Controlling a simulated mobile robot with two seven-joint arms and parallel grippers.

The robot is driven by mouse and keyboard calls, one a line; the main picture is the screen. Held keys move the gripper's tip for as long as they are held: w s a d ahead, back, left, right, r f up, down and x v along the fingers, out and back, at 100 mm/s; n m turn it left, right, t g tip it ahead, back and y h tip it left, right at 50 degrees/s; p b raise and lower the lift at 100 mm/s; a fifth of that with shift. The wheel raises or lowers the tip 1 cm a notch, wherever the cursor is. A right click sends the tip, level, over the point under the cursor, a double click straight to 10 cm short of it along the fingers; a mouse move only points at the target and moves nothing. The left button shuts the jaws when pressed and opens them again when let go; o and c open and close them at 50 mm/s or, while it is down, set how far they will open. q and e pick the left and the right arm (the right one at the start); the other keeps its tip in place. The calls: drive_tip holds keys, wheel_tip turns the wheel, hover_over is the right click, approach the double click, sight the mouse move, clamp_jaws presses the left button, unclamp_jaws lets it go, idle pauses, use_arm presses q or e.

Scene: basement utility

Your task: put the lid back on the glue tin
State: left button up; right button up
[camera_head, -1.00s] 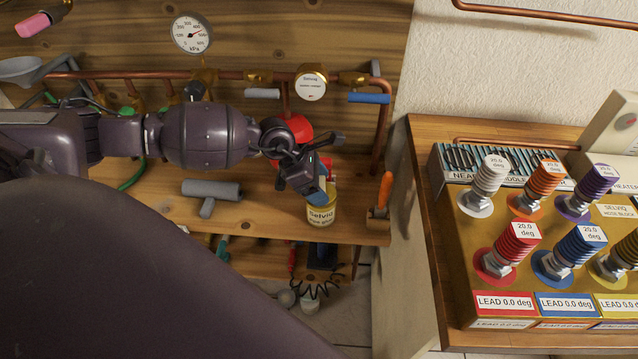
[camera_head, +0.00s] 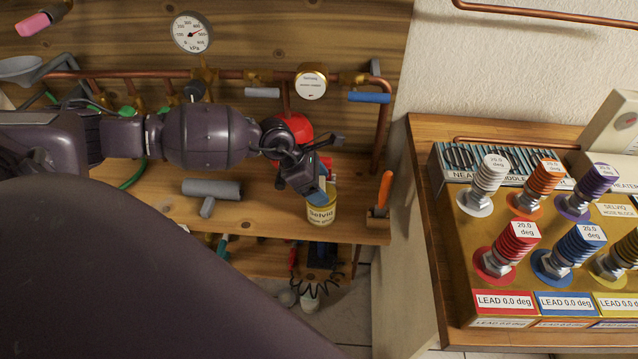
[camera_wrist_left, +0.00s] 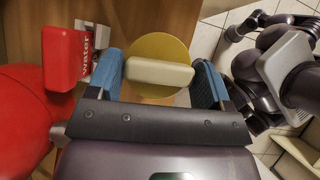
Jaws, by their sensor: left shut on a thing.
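The glue tin (camera_head: 321,214), yellow with a cream Selviq label, stands upright near the front right of the wooden bench. My left gripper (camera_head: 318,190) is right above the tin and hides part of its top. In the left wrist view, the blue-tipped fingers of this gripper (camera_wrist_left: 163,80) are shut on the cream bar handle of a round yellow lid (camera_wrist_left: 158,48). The lid lies over the tin's place; I cannot tell whether it touches the rim.
An orange-handled tool (camera_head: 384,190) is in a holder right of the tin. A grey T-shaped piece (camera_head: 211,190) lies to the left. Copper pipes (camera_head: 240,75) run behind.

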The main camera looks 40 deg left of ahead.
idle(0.4)
use_arm(q)
drive_tip(key=o, duration=0.9)
use_arm(e)
drive_tip(key=shift+r, duration=0.1)
use_arm(q)
drive_tip(key=shift+o, duration=0.2)
drive_tip(key=shift+r+p, duration=2.15)
drive_tip(key=shift+r, duration=1.4)
use_arm(e)
drive_tip(key=shift+t, duration=0.3)
drive_tip(key=r, duration=0.2)
drive_tip(key=w+r, duration=0.1)
drive_tip(key=r, duration=0.2)
drive_tip(key=shift+w+r, duration=0.15)
drive_tip(key=shift+r, duration=0.2)
use_arm(q)
clamp_jaws()
